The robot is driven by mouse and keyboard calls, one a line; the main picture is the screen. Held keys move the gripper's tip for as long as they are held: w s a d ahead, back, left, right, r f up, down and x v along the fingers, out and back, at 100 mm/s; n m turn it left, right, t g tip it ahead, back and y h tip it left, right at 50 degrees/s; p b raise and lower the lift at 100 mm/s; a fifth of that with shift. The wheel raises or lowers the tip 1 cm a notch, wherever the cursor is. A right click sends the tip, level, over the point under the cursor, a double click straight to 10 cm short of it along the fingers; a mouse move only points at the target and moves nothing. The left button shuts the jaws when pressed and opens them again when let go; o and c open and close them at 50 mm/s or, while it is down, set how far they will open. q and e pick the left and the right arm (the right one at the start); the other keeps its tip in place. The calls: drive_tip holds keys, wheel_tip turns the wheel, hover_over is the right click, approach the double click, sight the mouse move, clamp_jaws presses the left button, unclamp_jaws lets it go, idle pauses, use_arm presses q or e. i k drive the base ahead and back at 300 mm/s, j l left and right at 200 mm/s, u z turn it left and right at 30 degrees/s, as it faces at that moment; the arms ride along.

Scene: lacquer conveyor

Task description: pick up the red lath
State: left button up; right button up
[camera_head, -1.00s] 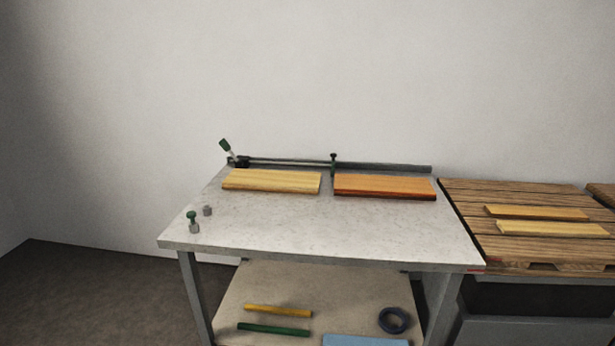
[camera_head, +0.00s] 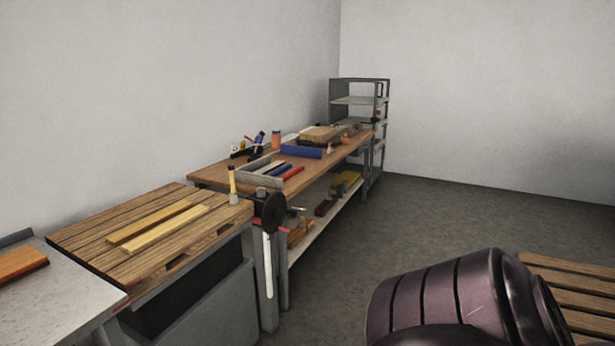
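A thin red strip (camera_head: 293,173), which looks like the red lath, lies near the front edge of the wooden workbench (camera_head: 215,176) in the middle of the view. It is small at this distance. A blue strip (camera_head: 280,169) lies just left of it, and a grey tray (camera_head: 262,180) with pale strips is beside them. Neither of my grippers shows. A dark rounded link of my own arm fills part of the lower right.
A grey table (camera_head: 70,300) is at the lower left. A vise (camera_head: 270,212) juts from the bench's near end. Grey shelves (camera_head: 358,101) stand behind. Floor (camera_head: 430,220) is clear right of the bench.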

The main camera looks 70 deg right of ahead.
sight(290, 175)
drive_tip(key=l+z, duration=0.2)
drive_tip(key=z, duration=0.15)
drive_tip(key=l+z, duration=0.15)
drive_tip(key=z, duration=0.2)
drive_tip(key=i+l+z, duration=0.15)
drive_tip(key=z, duration=0.2)
drive_tip(key=i+l+z, duration=0.25)
drive_tip(key=l, duration=0.15)
drive_tip(key=i+l+z, duration=0.4)
drive_tip(key=i+l, duration=1.05)
drive_tip(key=i, duration=0.15)
drive_tip(key=u, duration=1.55)
drive_tip(key=z, duration=0.55)
